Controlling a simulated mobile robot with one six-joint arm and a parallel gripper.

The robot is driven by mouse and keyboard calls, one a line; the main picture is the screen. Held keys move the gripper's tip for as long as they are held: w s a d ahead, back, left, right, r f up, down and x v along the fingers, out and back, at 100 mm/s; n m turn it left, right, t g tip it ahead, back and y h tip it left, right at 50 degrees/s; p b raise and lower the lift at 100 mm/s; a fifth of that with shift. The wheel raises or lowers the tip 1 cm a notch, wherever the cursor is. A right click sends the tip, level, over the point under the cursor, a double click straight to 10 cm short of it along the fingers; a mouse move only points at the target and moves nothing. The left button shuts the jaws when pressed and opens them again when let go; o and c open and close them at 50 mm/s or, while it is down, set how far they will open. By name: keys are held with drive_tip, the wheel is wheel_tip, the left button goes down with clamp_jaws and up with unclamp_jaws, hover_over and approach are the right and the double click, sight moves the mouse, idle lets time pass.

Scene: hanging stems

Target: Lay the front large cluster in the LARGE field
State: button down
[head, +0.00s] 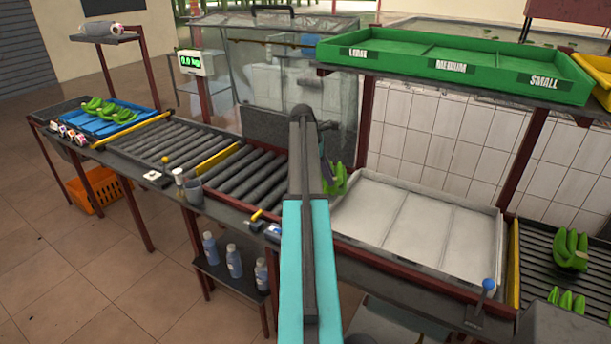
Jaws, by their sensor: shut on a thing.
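A green banana cluster (335,181) hangs just right of my raised arm, above the left end of the white tray. My gripper (326,168) is mostly hidden behind my arm; a small dark part shows at the cluster's top, shut on it. The green tray (450,75) on the upper shelf has fields labelled LARGE, MEDIUM and SMALL. The LARGE field (385,42) is at its left end and looks empty. The held cluster is below and left of this tray.
The white three-part tray (415,225) is empty. More green clusters lie on the right rollers (572,250) and in the blue tray (112,120) at far left. A scale display (190,62) stands by a clear panel (270,80). A metal post (364,122) supports the shelf.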

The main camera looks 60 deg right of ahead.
drive_tip(key=s+d, duration=0.5)
drive_tip(key=s, duration=0.9)
drive_tip(key=shift+s+d+f+b, duration=0.15)
drive_tip(key=shift+s+f+b, duration=0.1)
drive_tip(key=shift+f+b, duration=0.15)
drive_tip(key=shift+f+b, duration=0.15)
drive_tip(key=shift+b, duration=0.2)
drive_tip(key=shift+f, duration=2.15)
drive_tip(key=c, duration=1.5)
unclamp_jaws()
drive_tip(key=shift+o, duration=0.5)
drive_tip(key=shift+f+b, duration=0.2)
drive_tip(key=shift+b, duration=0.1)
drive_tip(key=b+v, duration=0.3)
drive_tip(key=v, duration=1.1)
